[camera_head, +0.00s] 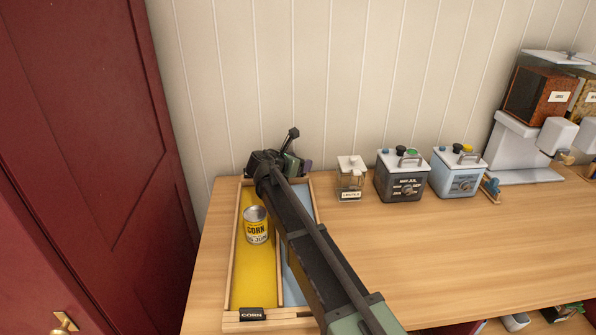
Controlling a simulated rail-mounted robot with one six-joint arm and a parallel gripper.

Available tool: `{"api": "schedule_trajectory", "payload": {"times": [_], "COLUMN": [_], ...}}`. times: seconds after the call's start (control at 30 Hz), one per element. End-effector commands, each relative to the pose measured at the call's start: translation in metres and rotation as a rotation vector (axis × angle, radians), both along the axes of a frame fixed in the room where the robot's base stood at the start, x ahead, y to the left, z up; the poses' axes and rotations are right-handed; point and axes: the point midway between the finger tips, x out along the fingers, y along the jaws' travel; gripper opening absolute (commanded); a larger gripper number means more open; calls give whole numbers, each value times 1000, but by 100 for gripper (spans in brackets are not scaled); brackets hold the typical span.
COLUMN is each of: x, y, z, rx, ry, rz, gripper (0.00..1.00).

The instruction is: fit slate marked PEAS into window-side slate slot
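A wooden tray (232,252) stands at the left end of the counter, with a yellow lane and a pale blue lane side by side. A dark slate marked CORN (251,314) sits at the front edge of the yellow lane. My gripper (280,163) is at the tray's far end, by the wall. Its fingers are not clear. I see no slate marked PEAS and cannot make out a second slot.
A small glass jar (351,181), a dark canister (401,176) and a pale blue canister (457,173) stand right of the tray. Dispensers (540,96) stand farther right. A red cabinet (95,150) is on the left. The counter's front middle (430,250) is clear.

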Motion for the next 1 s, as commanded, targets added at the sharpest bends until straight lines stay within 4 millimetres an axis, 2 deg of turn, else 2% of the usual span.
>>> {"api": "schedule_trajectory", "payload": {"times": [0.07,0.3,0.37,0.53,0.67,1.0], "x": [0,-1,-1,-1,-4,-5], "y": [0,0,0,0,0,0], "z": [1,1,1,2,11,65], "rx": [0,1,1,1,1,1], "ry": [0,-1,-1,-1,-1,-1], "rz": [0,0,0,0,0,0], "gripper": [62,26,22,22,22,22]}}
